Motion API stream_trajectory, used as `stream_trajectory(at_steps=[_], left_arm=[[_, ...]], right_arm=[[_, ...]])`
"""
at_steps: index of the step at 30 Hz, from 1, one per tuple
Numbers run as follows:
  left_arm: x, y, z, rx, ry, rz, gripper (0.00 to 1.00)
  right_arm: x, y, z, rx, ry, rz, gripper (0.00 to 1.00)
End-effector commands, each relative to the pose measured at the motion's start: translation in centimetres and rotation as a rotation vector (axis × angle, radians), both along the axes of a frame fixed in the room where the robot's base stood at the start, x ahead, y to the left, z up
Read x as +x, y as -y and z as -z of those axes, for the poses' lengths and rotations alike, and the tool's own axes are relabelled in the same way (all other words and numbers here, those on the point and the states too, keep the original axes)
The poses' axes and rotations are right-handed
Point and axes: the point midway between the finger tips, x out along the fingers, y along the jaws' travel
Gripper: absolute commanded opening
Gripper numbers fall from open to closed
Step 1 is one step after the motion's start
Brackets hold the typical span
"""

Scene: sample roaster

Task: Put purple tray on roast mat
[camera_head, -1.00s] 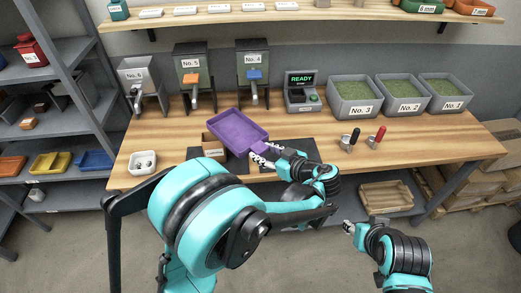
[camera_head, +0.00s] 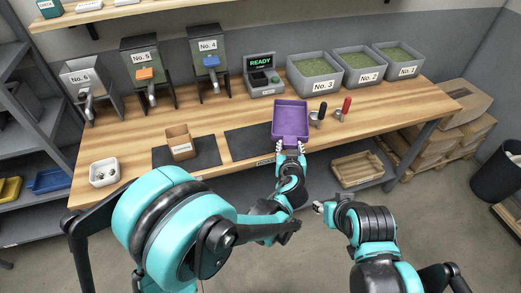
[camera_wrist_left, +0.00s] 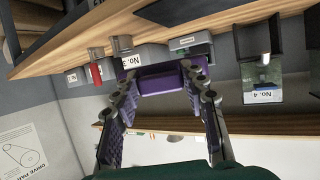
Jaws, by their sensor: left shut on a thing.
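My left gripper (camera_head: 290,147) is shut on the near edge of the purple tray (camera_head: 290,117). The tray looks empty and is held out over the wooden bench, at the right end of the right-hand dark mat (camera_head: 248,142). I cannot tell how high it is above the bench. In the left wrist view the purple tray (camera_wrist_left: 160,82) shows between the two fingers. A second dark mat (camera_head: 205,152) lies to the left, with a small brown box on it. The mat labels are too small to read. My right gripper (camera_head: 320,207) is low in front of the bench, apart from everything.
The brown box (camera_head: 180,143) stands left of the right-hand mat. Two small handled cups, one with a black handle (camera_head: 319,117) and one with a red handle (camera_head: 343,110), stand just right of the tray. A machine reading READY (camera_head: 264,82) and bins (camera_head: 315,76) stand behind.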

Motion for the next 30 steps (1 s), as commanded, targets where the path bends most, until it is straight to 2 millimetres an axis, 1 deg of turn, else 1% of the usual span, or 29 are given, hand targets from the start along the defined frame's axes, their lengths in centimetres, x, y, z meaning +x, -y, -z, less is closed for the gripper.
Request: stream_trajectory(at_steps=[1,6,9,12,17,20,24,25,30], left_arm=[[0.7,-1.3,1.1,0.0,0.001,-0.008,0.08],[2.7,-5.1,3.7,0.0,0.001,-0.01,0.08],[3.6,-6.7,4.8,-0.001,0.001,-0.009,0.08],[4.3,-7.8,5.5,-0.001,0.0,-0.007,0.08],[4.6,-8.4,6.0,0.0,0.001,-0.004,0.08],[4.6,-8.4,7.2,0.001,0.0,-0.004,0.08],[4.6,-8.4,9.5,0.001,0.0,-0.004,0.08],[4.6,-8.4,9.7,0.001,0.0,-0.004,0.08],[4.6,-8.4,9.7,0.001,0.0,-0.004,0.08]], right_arm=[[0.0,0.0,0.8,0.0,0.0,0.0,0.4],[0.0,0.0,2.4,0.0,0.0,0.0,0.4],[0.0,0.0,3.1,0.0,0.0,0.0,0.4],[0.0,0.0,3.4,0.0,0.0,0.0,0.4],[0.0,0.0,3.7,0.0,0.0,0.0,0.4],[0.0,0.0,4.4,0.0,0.0,0.0,0.4],[0.0,0.0,5.7,0.0,0.0,0.0,0.4],[0.0,0.0,5.8,0.0,0.0,0.0,0.4],[0.0,0.0,5.6,0.0,0.0,0.0,0.4]])
